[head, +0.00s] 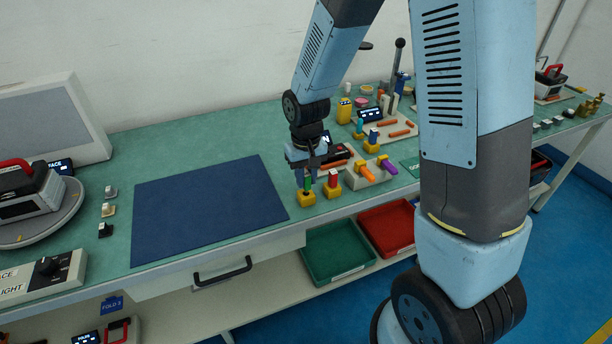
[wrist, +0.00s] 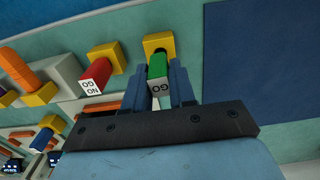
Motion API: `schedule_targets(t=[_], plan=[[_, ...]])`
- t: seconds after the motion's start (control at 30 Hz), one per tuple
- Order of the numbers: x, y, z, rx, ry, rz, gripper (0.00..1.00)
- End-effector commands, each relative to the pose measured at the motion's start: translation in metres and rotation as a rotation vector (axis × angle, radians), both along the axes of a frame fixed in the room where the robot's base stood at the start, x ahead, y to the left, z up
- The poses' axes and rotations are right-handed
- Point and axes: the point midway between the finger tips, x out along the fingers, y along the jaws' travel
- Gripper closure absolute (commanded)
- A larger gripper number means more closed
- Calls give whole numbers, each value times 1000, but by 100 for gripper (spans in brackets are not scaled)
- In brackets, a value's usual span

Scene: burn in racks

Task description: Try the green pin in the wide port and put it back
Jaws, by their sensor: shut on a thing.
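The green pin (wrist: 157,66), its end lettered "GO", sits between the two fingers of my gripper (wrist: 159,82) in the wrist view. My gripper is shut on it. A yellow block (wrist: 158,41) is right at the pin's far end; I cannot tell whether the pin is seated in it or just above. In the head view, my gripper (head: 308,169) points down over the green pin (head: 308,183) and its yellow block (head: 306,199). A red "NO GO" pin (wrist: 97,82) stands in its own yellow block beside it. I cannot pick out the wide port.
A pale block (head: 360,178) with orange and purple pegs lies to the right. A blue pin (head: 373,135) in a yellow block is farther back. A dark blue mat (head: 205,210) lies clear on the left. Green (head: 338,252) and red (head: 388,228) trays are below the bench.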

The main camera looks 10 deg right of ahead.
Motion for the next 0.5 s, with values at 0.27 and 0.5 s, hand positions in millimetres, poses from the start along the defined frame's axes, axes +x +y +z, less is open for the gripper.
schedule_targets(t=[0.27, 0.5], plan=[[0, 0, -2, 0, 1, 0, 100], [0, 0, -4, 0, 1, 0, 100]])
